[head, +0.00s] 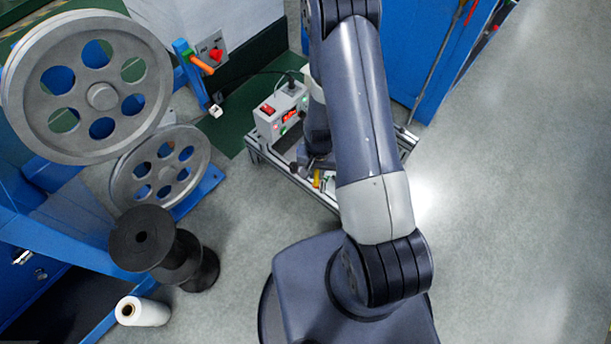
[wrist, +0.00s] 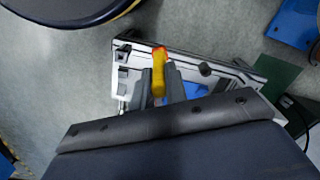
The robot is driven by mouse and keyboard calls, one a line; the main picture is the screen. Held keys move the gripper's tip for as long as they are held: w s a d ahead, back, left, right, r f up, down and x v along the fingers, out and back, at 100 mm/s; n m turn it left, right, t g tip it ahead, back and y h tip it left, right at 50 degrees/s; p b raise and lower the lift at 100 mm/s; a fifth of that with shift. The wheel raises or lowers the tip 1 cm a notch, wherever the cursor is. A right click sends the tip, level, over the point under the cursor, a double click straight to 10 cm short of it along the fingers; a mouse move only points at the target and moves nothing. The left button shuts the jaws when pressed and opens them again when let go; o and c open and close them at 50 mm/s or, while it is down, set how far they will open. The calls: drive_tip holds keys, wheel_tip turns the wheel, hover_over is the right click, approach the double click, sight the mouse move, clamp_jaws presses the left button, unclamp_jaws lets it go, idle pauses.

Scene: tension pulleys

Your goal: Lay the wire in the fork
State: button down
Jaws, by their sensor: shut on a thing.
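My gripper (wrist: 160,82) shows in the wrist view with its two dark fingers close together. They are shut on a small yellow piece with an orange-red end (wrist: 159,62), which sticks out between the fingertips. In the head view my gripper (head: 318,163) is mostly hidden under my arm, low over a metal-framed cart, and the yellow piece (head: 317,179) shows just below it. I cannot make out a wire or its path. No fork can be told for sure; a blue post with an orange handle (head: 201,64) stands left of the cart.
The cart's aluminium frame (head: 266,157) carries a grey control box (head: 281,110) with red switches. Large grey pulleys (head: 92,88) and a black spool (head: 150,240) stand at left. A white roll (head: 142,311) lies at lower left. The floor at right is clear.

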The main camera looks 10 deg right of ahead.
drive_tip(key=w+n, duration=0.2)
drive_tip(key=w+b, duration=0.1)
drive_tip(key=shift+d+f+n+t, duration=0.2)
drive_tip(key=shift+d+n+t, duration=0.1)
drive_tip(key=shift+n, duration=0.1)
idle(0.3)
wheel_tip(320, 180, down, 3)
drive_tip(key=b, duration=0.3)
drive_tip(key=shift+s, duration=0.1)
drive_tip(key=shift+f, duration=0.1)
